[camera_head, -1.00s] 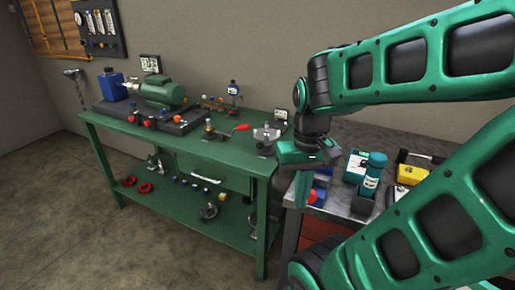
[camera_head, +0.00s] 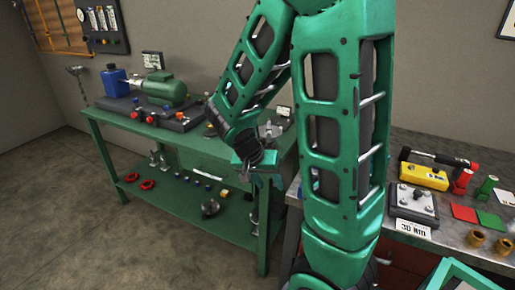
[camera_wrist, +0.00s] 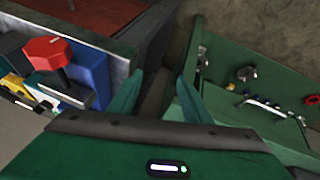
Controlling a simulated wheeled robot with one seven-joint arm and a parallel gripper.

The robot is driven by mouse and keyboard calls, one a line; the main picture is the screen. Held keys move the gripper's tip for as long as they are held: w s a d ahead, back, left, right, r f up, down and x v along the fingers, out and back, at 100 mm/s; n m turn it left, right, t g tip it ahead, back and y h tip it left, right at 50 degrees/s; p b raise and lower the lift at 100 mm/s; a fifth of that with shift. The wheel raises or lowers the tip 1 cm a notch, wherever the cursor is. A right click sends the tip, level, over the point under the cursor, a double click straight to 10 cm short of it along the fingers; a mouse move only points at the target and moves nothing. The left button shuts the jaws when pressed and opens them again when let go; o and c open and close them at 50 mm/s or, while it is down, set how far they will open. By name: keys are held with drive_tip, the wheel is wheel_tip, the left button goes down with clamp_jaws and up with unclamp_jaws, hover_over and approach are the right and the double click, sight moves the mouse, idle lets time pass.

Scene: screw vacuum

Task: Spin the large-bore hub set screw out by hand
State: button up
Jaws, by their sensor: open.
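My gripper (camera_head: 262,180) hangs by the right end of the green bench (camera_head: 172,131), at the gap beside the grey tool table. Its two green fingers (camera_wrist: 158,98) are apart in the wrist view, with nothing between them. I cannot pick out the large-bore hub or its set screw in either view. A small silver fixture (camera_head: 271,130) on the bench's right end shows partly behind my arm. My arm hides the middle of the bench top's right half.
A green motor (camera_head: 163,89) and a blue container (camera_head: 115,82) stand on the bench's left. The grey table (camera_head: 455,232) at right holds a yellow tool (camera_head: 424,177) and a metal plate block (camera_head: 413,201). In the wrist view, blue bins (camera_wrist: 88,72) and a red-topped item (camera_wrist: 47,53) are close left.

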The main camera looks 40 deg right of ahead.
drive_tip(key=w+d+f+m+h, duration=0.3)
drive_tip(key=m+t+h, duration=0.2)
drive_tip(key=t+h, duration=0.6)
approach(263, 142)
drive_tip(key=x, duration=0.7)
drive_tip(key=shift+w+d+f, duration=0.2)
drive_tip(key=shift+w+f, duration=0.1)
drive_tip(key=shift+w, duration=0.2)
drive_tip(key=c, duration=1)
